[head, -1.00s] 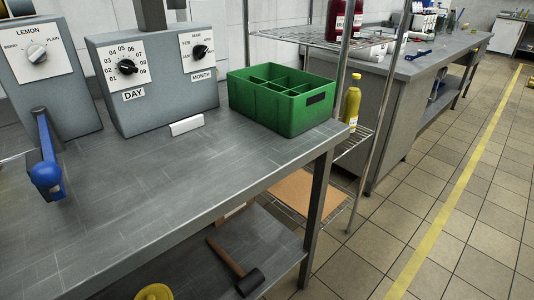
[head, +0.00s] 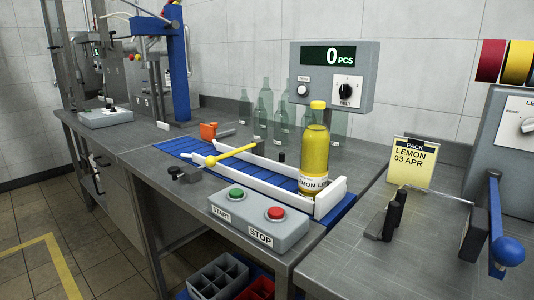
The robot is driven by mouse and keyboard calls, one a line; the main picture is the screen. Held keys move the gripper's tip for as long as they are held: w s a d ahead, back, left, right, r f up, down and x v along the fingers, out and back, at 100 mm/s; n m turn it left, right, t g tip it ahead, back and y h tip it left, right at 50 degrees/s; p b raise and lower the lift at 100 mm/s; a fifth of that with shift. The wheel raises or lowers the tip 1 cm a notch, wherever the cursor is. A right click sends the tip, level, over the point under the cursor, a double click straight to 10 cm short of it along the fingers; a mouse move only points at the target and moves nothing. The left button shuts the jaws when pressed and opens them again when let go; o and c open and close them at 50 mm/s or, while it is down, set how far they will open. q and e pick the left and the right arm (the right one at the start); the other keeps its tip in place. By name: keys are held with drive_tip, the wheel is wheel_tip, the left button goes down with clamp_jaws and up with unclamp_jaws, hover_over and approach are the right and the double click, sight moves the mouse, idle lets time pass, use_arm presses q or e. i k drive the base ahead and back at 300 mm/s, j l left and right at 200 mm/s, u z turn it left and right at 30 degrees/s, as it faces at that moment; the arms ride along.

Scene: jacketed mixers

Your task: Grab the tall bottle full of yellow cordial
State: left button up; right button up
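A tall bottle of yellow cordial (head: 314,158) with a yellow cap stands upright in the head view, near the right end of a blue conveyor. Its label reads LEMON. A white guide rail (head: 330,196) runs beside its base and hides part of its foot. Several empty greenish clear bottles (head: 265,108) stand behind the conveyor. Neither of my grippers shows in the head view.
A grey box with START and STOP buttons (head: 258,226) stands in front of the bottle. A yellow-tipped lever (head: 232,154) crosses the conveyor. A counter display (head: 334,72) reads 0 PCS. A card reading PACK LEMON 03 APR (head: 411,163) and a blue-handled lever (head: 496,225) stand right.

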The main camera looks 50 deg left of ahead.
sight(315, 139)
drive_tip(key=u, duration=1.15)
drive_tip(key=j, duration=0.25)
drive_tip(key=k+j, duration=0.1)
drive_tip(key=j, duration=0.15)
